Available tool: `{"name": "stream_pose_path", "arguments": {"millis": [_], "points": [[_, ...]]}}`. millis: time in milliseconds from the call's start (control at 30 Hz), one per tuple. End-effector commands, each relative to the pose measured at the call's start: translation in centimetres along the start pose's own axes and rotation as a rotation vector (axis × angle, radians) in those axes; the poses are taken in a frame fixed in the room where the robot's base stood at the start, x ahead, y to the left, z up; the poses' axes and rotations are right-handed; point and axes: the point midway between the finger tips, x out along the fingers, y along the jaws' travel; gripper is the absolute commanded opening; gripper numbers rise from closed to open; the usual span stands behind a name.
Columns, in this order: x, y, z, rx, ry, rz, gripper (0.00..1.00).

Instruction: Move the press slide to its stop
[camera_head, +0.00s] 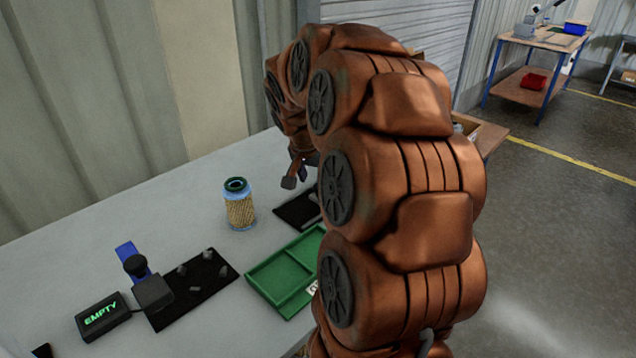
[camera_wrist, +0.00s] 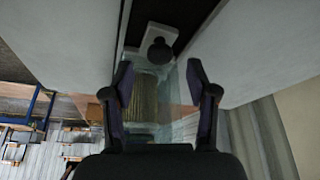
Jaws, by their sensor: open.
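In the wrist view, a round black knob (camera_wrist: 160,51) stands on a pale grey block (camera_wrist: 148,34), which looks like the press slide on a dark strip. My gripper (camera_wrist: 160,72) is open, its fingers to either side with the knob a little beyond the tips. No contact shows. Behind the fingers is a see-through housing (camera_wrist: 175,92) with a tan pleated cartridge (camera_wrist: 142,98) that seems inside it. In the head view my gripper (camera_head: 301,172) is over the table's far part, and my arm hides the area to its right.
A blue-ended cartridge (camera_head: 239,210) stands upright on the table (camera_head: 175,205). A green tray (camera_head: 268,274), a dark mat (camera_head: 290,213), and a fixture with a black knob (camera_head: 136,265), blue part (camera_head: 126,250) and display reading EMPTY (camera_head: 102,315) lie around it.

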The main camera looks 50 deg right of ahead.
Motion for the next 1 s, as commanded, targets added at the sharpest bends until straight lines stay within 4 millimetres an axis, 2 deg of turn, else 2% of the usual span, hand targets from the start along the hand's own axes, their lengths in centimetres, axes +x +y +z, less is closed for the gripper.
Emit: {"name": "stream_pose_path", "arguments": {"millis": [200, 533, 1000], "points": [[2.7, 0.1, 0.1, -0.001, -0.002, 0.001, 0.58], [3.2, 0.0, 0.1, -0.001, -0.001, 0.001, 0.57], [3.2, 0.0, 0.1, -0.002, -0.001, 0.000, 0.08]]}}
